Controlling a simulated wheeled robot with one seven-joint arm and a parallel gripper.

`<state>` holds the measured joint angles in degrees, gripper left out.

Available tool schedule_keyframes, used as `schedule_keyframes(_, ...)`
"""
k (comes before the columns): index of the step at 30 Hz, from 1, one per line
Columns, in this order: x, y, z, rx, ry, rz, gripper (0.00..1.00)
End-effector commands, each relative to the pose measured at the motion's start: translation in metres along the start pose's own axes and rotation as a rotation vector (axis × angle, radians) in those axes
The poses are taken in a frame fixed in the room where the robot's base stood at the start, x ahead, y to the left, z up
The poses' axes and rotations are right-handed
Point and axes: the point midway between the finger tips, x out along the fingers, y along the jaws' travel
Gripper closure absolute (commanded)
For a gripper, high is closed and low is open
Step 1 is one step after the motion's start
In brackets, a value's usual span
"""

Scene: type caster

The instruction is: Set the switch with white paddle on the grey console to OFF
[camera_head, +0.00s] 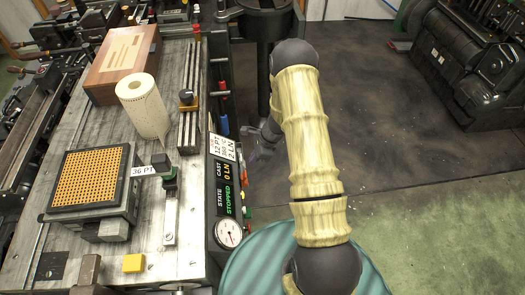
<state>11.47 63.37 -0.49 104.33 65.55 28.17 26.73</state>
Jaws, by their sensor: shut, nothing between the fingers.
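The grey console (187,225) fills the left of the head view, with its right side towards my arm. Small coloured parts, among them a blue one (225,125) and a green one (247,212), line that side. I cannot make out a white paddle or its setting for certain; the side is seen steeply from above. My gripper (255,152) is shut and empty, just right of the console's edge near the 12 PT label. It is partly hidden behind my arm, and I cannot tell whether it touches anything.
A display (226,187) reads STATE STOPPED and CAST 0 LN, above a round gauge (228,233). A perforated orange block (90,178), a paper roll (143,105) and a wooden box (122,62) stand on the console. A black machine (468,65) stands right; dark floor between is clear.

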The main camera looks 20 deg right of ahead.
Motion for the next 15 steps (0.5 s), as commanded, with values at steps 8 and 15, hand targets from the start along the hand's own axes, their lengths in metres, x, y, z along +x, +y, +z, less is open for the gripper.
schedule_keyframes(8, 0.0123, 0.0001, 0.0122, 0.001, 0.001, 0.000, 1.00)
schedule_keyframes(15, 0.0122, 0.0000, 0.0120, 0.001, 0.000, 0.000, 1.00)
